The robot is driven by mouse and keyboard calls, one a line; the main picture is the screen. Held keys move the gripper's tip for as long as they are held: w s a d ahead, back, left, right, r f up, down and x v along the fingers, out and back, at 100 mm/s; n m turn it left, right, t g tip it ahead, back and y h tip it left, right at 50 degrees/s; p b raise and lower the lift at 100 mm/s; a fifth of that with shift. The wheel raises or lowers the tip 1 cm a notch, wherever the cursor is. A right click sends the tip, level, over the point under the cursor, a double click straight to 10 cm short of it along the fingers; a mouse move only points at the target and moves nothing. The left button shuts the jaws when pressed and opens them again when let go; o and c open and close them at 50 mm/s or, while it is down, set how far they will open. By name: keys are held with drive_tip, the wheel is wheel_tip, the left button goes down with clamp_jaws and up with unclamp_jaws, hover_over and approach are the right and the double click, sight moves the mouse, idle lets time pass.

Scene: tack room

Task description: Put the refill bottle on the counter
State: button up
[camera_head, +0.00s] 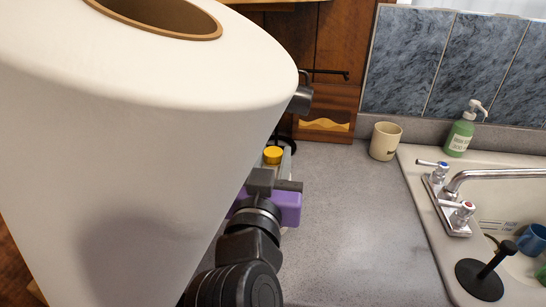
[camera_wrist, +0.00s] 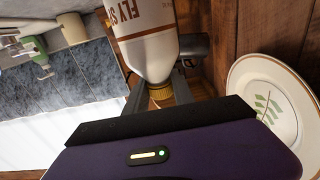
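The refill bottle (camera_wrist: 148,40) is white with brown lettering that starts "FLY S", and has a yellow cap. It appears upside down in the wrist view, cap toward my gripper (camera_wrist: 162,86). The fingers lie close on both sides of the cap and neck and look closed on it. In the head view, the bottle's yellow cap (camera_head: 273,155) shows just beyond my purple gripper (camera_head: 272,182), which hides most of the body. The grey counter (camera_head: 340,235) spreads to the right. The bottle's base is not visible, so I cannot tell whether it touches the counter.
A large white paper roll (camera_head: 130,150) blocks the left of the head view. A beige cup (camera_head: 385,142) and green pump bottle (camera_head: 461,135) stand at the back. The sink (camera_head: 505,190) with its taps is at right. A plate (camera_wrist: 280,95) shows against wood. Mid-counter is clear.

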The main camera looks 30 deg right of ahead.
drive_tip(key=o, duration=0.4)
drive_tip(key=shift+o, duration=0.2)
drive_tip(key=shift+r+p, duration=0.25)
drive_tip(key=shift+p, duration=0.05)
drive_tip(key=b+v, duration=0.1)
drive_tip(key=v, duration=0.6)
drive_tip(key=shift+s+b, duration=0.2)
drive_tip(key=shift+b, duration=0.1)
drive_tip(key=shift+a+f, duration=0.1)
drive_tip(key=shift+a, duration=0.05)
